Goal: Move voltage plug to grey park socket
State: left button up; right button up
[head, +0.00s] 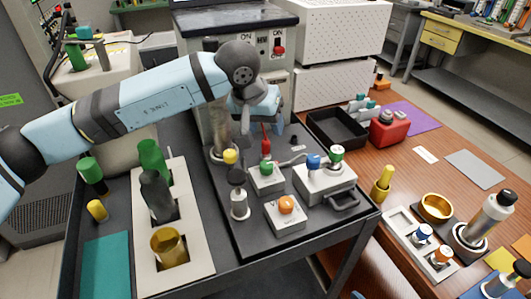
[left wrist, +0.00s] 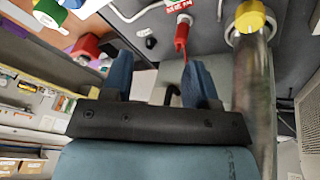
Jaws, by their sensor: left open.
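A red plug (head: 266,147), which looks like the voltage plug, stands upright on the dark bench behind a small white box with a green knob. It also shows in the left wrist view (left wrist: 181,36), beside a red label. A small dark socket-like piece (head: 293,141) with a white label is to its right; it also shows in the left wrist view (left wrist: 150,42). I cannot tell whether this is the grey park socket. My left gripper (head: 264,116) is above and behind the red plug. Its blue fingers (left wrist: 157,78) are open and empty, with the plug near one fingertip. My right gripper is not visible.
A metal column with a yellow cap (left wrist: 250,18) stands close beside my left gripper. White boxes with green, orange (head: 286,205) and blue knobs stand in front. A black tray (head: 337,140) lies to the right. A white rack (head: 187,225) stands left.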

aim_at(265, 140)
pick_arm(q)
jog(key=shift+m+t+y, duration=0.5)
jog(key=shift+y, duration=0.3)
jog(key=w+f, duration=0.3)
jog(key=w+a+f+b, duration=0.1)
jog(key=w+f, duration=0.1)
jog(key=shift+f, duration=0.25)
jog(key=x, duration=0.5)
jog(key=shift+w+d+f+b, duration=0.1)
jog(key=shift+w+d+b, duration=0.15)
jog(key=shift+w+b, duration=0.05)
jog(key=shift+w+f, duration=0.15)
jog(key=shift+f, duration=0.25)
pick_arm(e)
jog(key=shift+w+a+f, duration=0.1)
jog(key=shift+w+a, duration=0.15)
pick_arm(q)
jog(key=c, duration=0.9)
grip_shut()
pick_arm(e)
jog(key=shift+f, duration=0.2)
